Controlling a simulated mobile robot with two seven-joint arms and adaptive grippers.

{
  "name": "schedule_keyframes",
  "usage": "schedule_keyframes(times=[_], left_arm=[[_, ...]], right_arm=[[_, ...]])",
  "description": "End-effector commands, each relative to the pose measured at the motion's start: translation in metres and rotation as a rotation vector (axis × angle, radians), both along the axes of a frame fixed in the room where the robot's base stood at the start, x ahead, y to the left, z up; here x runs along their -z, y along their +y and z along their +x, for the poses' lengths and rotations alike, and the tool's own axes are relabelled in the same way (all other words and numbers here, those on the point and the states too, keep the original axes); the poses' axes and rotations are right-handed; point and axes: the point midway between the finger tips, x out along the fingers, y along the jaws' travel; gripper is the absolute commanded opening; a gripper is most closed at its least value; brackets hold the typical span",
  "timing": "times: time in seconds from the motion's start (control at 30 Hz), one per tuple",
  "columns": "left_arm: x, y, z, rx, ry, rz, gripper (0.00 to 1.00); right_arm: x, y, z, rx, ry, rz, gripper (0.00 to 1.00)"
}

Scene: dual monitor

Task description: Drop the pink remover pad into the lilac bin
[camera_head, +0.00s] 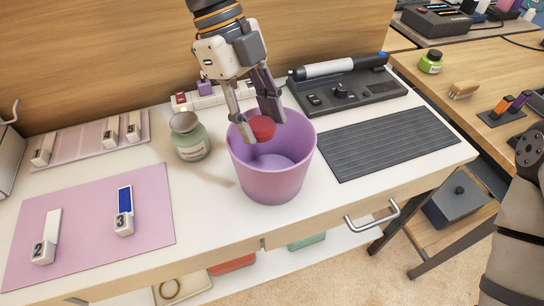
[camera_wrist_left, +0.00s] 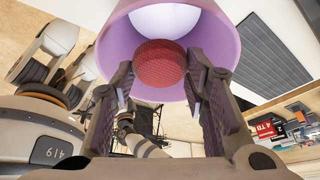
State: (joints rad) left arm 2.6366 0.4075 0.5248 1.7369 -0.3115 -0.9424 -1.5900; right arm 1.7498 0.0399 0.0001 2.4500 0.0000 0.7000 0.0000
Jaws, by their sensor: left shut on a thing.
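The remover pad (camera_head: 262,127) is a small reddish-pink disc. My left gripper (camera_head: 260,122) points down from above and is shut on the pad, with one finger on each side of it. In the left wrist view the textured pad (camera_wrist_left: 160,64) shows between the fingertips. The lilac bin (camera_head: 268,183) stands upright near the front edge of the white desk. The pad is over the bin's mouth, at about rim height; its exact depth is hard to tell. The bin (camera_wrist_left: 120,42) also surrounds the pad in the left wrist view. My right gripper is out of view.
A green jar (camera_head: 189,138) stands just left of the bin. A dark ribbed mat (camera_head: 388,137) lies to its right, and a dark device with a silver roller (camera_head: 345,82) sits behind. A pink mat (camera_head: 88,228) with two label holders lies at left.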

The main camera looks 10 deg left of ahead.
Motion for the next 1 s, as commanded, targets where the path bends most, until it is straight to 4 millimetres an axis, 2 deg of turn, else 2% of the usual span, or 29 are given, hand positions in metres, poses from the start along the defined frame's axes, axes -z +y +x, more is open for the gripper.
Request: schedule_keyframes(times=[0.07,0.1,0.17,0.43,0.53,0.67,0.8,1.0], left_arm=[[-0.001,0.0,0.0,0.0,-0.001,0.0,0.19],[-0.001,0.0,0.0,0.0,-0.001,0.0,0.5],[-0.001,0.0,0.0,0.0,-0.001,0.0,0.64],[-0.001,0.0,0.0,0.0,-0.001,0.0,0.64],[-0.007,0.002,0.002,-0.001,-0.004,-0.002,0.64],[-0.035,0.012,0.007,-0.002,-0.007,-0.002,0.64],[-0.071,0.026,0.012,-0.003,-0.006,-0.003,0.64],[-0.105,0.039,0.018,-0.001,-0.004,-0.002,0.64]], right_arm=[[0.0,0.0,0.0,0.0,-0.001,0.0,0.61],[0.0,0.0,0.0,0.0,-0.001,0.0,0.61],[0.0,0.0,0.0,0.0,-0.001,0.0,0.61],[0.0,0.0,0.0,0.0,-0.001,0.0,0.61],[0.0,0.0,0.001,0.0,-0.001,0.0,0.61],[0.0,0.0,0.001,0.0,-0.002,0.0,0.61],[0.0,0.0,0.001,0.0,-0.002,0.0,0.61],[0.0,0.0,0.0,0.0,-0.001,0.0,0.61]])
